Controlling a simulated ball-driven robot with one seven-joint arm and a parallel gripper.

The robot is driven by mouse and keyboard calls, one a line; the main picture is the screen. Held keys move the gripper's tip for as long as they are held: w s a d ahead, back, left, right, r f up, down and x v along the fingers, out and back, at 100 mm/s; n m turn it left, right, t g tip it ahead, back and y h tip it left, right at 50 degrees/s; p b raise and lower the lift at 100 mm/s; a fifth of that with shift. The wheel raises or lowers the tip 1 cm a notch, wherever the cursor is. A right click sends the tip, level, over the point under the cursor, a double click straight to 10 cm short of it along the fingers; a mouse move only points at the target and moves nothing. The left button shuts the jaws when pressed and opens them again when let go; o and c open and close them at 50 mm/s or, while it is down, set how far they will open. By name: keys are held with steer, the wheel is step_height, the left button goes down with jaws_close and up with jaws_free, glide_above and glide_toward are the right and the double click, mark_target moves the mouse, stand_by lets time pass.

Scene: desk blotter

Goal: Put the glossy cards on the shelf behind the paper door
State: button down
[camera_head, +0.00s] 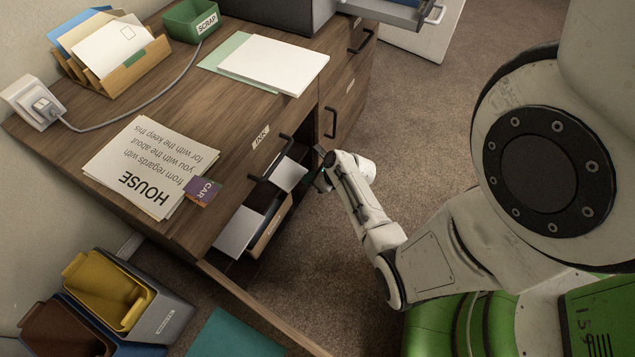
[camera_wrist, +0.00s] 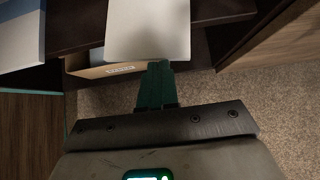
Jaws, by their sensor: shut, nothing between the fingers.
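A small purple pack (camera_head: 203,191) with lettering starting "CAR" lies at the corner of the printed sheets on the desk. I cannot tell whether it is the glossy cards. Below the desk top, an open compartment holds a white sheet or card stack (camera_head: 239,231), another white piece (camera_head: 289,174) and a cardboard box (camera_head: 269,232). A wooden panel (camera_head: 262,312), seemingly the open door, stands out at lower left; no paper label shows on it. My gripper (camera_head: 321,181) is shut and empty at the compartment's opening. In the wrist view its fingertips (camera_wrist: 158,66) are by a white piece (camera_wrist: 148,30).
On the desk are printed sheets (camera_head: 150,160), blank paper (camera_head: 275,65), a green scrap tray (camera_head: 191,20) and a letter rack (camera_head: 115,65). The drawer marked INK (camera_head: 262,137) has a protruding handle. Bins (camera_head: 120,300) stand at lower left. Carpet (camera_head: 420,110) is clear at right.

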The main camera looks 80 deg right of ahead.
mark_target(296, 175)
steer(key=shift+w, duration=0.1)
steer(key=shift+w+d+p, duration=0.2)
steer(key=shift+w+p, duration=0.05)
steer(key=shift+w, duration=0.65)
steer(key=shift+w+d+p, duration=0.2)
steer(key=shift+w, duration=0.65)
steer(key=shift+s, duration=0.1)
